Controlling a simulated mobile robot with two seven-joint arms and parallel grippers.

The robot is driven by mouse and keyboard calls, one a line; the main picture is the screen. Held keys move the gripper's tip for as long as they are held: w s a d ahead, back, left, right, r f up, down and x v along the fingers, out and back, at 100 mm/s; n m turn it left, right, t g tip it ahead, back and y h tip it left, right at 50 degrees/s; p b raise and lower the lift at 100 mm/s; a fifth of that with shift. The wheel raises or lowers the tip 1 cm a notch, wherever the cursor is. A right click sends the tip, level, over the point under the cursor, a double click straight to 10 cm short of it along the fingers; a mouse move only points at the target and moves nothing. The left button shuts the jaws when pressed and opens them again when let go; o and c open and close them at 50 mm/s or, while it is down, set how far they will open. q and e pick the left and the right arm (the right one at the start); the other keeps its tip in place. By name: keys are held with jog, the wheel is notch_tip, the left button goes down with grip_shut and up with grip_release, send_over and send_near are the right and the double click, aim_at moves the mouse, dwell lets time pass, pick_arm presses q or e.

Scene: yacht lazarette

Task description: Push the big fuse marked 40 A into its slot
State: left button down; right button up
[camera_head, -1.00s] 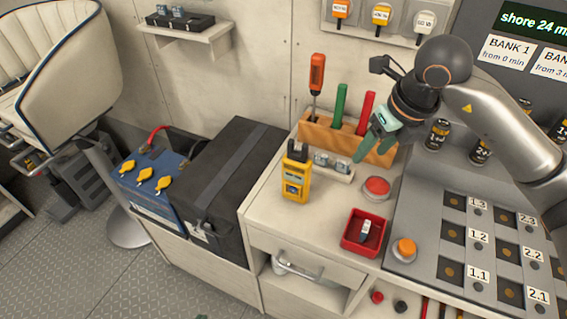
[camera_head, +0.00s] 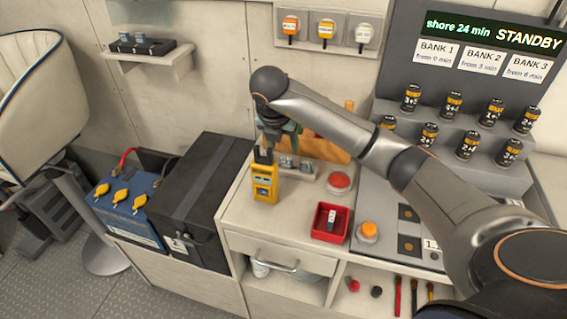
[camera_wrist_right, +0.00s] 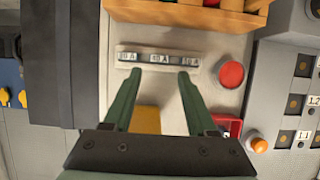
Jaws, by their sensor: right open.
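A pale rack (camera_head: 306,176) on the counter holds several small grey-and-white fuses in a row. In the right wrist view the rack (camera_wrist_right: 121,48) lies just beyond my fingertips, and its middle fuse (camera_wrist_right: 159,58) seems to read 40 A, though the print is blurred. My right gripper (camera_wrist_right: 157,74) is open and empty, its green fingers either side of that middle fuse in the picture. I cannot tell its height above it. In the head view my right gripper (camera_head: 288,130) is partly hidden by my arm. My left gripper is not in view.
A yellow meter (camera_head: 265,184) stands close in front of the rack. A red button (camera_head: 339,181), a red tray (camera_head: 318,235) with a small part inside and an orange button (camera_head: 368,230) are to the right. A wooden tool block (camera_head: 330,151) is behind.

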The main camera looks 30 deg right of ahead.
aim_at(286, 159)
jog(key=x, duration=0.7)
jog(key=shift+f, duration=0.2)
jog(key=shift+c, duration=0.3)
grip_shut()
